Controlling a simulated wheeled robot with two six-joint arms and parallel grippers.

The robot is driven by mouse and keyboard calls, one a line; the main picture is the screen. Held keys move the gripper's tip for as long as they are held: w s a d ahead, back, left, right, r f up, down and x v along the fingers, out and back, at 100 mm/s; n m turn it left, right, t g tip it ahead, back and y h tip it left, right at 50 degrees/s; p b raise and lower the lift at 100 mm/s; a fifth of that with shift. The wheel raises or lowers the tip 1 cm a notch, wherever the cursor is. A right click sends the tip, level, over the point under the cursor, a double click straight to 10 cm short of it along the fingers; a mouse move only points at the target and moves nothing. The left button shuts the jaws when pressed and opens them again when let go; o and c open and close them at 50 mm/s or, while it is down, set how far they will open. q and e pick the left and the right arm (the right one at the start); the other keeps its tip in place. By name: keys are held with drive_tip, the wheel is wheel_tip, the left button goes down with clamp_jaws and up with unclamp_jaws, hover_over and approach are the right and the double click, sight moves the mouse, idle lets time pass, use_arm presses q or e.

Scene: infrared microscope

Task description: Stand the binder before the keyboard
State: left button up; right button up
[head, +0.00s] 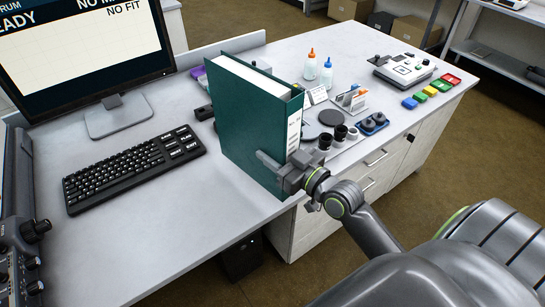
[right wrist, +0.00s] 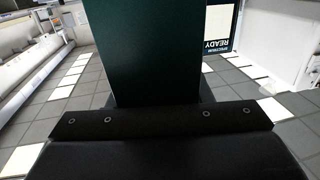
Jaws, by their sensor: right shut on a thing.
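A dark green binder (head: 243,125) with white pages and a white spine label stands upright at the front edge of the desk, to the right of the keyboard. The black keyboard (head: 133,167) lies on the desk below the monitor. My right gripper (head: 275,167) is shut on the binder at its lower near edge. In the right wrist view the binder (right wrist: 155,50) fills the middle, straight ahead of the gripper. Whether the binder's bottom touches the desk is hard to tell. My left gripper is in neither view.
A monitor (head: 84,45) stands behind the keyboard, and a control unit (head: 20,240) is at the left edge. Bottles (head: 310,66), dark lens parts (head: 340,132) and coloured blocks (head: 425,94) crowd the desk right of the binder. The desk (head: 150,240) before the keyboard is bare.

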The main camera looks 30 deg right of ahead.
drive_tip(key=w+d+r+m+h+p, duration=0.1)
drive_tip(key=w+d+r+m+h, duration=0.15)
drive_tip(key=w+d+r, duration=0.2)
wheel_tip(320, 180, down, 10)
drive_tip(key=d+b, duration=0.1)
drive_tip(key=b, duration=0.1)
drive_tip(key=shift+w+d+f+n+t+b, duration=0.25)
drive_tip(key=shift+n+t+b, duration=0.05)
drive_tip(key=shift+n+b, duration=0.05)
drive_tip(key=shift+f+h, duration=0.1)
drive_tip(key=shift+h, duration=0.15)
drive_tip(key=o, duration=1.4)
drive_tip(key=s+d+p, duration=0.1)
drive_tip(key=s, duration=1.1)
drive_tip(key=shift+p, duration=0.4)
